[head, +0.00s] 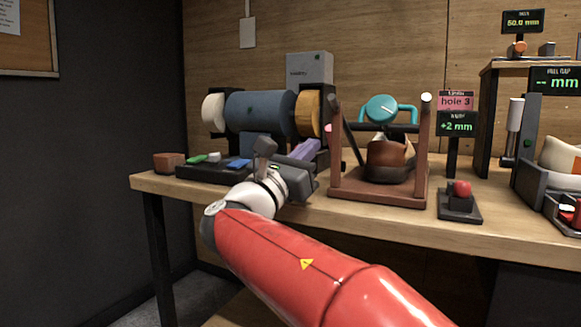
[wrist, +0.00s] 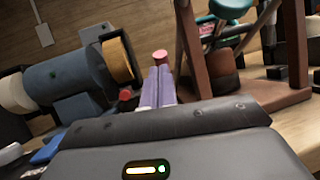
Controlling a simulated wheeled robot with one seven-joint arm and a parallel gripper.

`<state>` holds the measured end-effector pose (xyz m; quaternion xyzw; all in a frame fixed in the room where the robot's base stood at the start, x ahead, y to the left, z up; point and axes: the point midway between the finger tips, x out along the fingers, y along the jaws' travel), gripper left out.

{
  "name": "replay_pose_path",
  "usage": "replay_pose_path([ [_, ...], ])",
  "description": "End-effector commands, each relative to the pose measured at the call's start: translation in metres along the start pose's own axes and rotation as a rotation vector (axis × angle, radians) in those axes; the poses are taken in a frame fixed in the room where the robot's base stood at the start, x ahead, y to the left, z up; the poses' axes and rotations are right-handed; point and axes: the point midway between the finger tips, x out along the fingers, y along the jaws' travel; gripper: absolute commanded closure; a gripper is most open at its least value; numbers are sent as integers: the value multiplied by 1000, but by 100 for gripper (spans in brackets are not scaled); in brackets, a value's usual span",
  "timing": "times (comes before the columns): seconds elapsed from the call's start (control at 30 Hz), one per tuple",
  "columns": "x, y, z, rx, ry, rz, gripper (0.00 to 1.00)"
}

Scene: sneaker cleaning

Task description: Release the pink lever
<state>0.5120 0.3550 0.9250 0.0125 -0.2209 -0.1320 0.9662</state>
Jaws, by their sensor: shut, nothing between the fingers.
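My gripper (head: 313,146) has purple fingers pointing at the gap between the bench machine and the brown wooden frame. Its fingers (wrist: 160,74) also show in the wrist view, close together and shut with nothing between them. A pink lever end (head: 328,128) shows at the left post of the frame, just beyond and above the fingertips. In the wrist view, the pink-red end (wrist: 160,56) appears right past the fingertips; I cannot tell whether they touch. The rest of the lever is hidden. The brown frame (head: 378,192) holds a brown shoe (head: 388,156) under a teal dial (head: 382,108).
The blue drum machine (head: 260,112) with an orange wheel (head: 308,112) stands close on the left. A dark tray (head: 200,174) holds coloured pieces. A red button (head: 462,188) sits right of the frame. A "+2 mm" display (head: 456,125) stands behind it.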

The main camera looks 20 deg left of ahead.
Motion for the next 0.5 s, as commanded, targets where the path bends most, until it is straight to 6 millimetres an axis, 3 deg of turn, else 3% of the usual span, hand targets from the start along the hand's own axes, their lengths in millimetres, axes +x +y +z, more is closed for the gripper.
replay_pose_path([
  [0.2, 33, 0, 0, 0, 0, -1, 100],
  [0.5, 43, 0, 0, 0, 1, 1, 100],
])
